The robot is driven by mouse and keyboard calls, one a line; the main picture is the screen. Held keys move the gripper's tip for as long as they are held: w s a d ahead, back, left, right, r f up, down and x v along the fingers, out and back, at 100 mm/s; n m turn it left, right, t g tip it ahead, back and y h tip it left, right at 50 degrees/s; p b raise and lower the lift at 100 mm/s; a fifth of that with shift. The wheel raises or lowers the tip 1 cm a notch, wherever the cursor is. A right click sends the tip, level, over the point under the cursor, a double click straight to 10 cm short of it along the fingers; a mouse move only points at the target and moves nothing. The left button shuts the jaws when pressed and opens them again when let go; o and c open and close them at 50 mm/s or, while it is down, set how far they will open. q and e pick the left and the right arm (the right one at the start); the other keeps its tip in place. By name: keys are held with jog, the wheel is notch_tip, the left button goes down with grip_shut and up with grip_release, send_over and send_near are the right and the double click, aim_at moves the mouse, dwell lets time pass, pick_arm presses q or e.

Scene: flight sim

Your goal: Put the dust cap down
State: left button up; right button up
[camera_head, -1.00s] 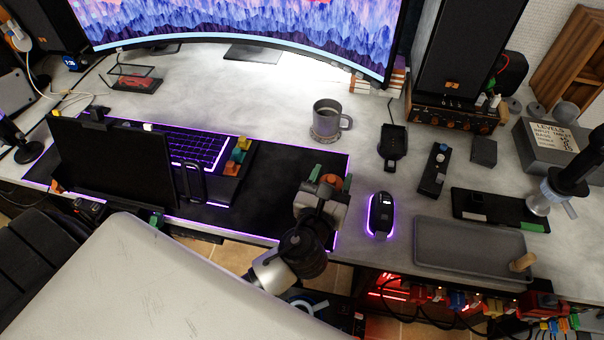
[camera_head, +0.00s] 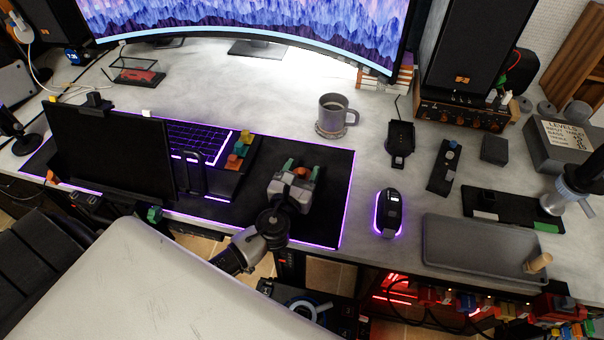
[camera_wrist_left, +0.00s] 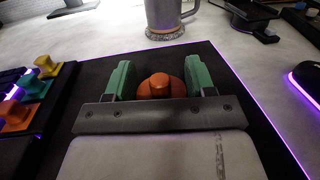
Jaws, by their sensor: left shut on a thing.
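My left gripper (camera_head: 297,173) is over the right part of the black desk mat (camera_head: 325,215). Its green fingers are shut on the orange dust cap (camera_head: 302,173). In the left wrist view the dust cap (camera_wrist_left: 160,86) is a rounded orange piece with a raised knob, between the green fingers of the left gripper (camera_wrist_left: 159,82). The gripper body hides its lower part, so I cannot tell if it touches the mat. My right gripper is not in view.
A grey mug (camera_head: 335,112) stands behind the gripper. A lit mouse (camera_head: 389,213) and a grey tray (camera_head: 475,243) lie to the right. Colored blocks (camera_head: 237,157) and a dark upright panel (camera_head: 110,155) are to the left. The mat around the gripper is clear.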

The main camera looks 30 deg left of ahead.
pick_arm(q)
jog(key=shift+f, duration=0.15)
jog(key=o, duration=0.9)
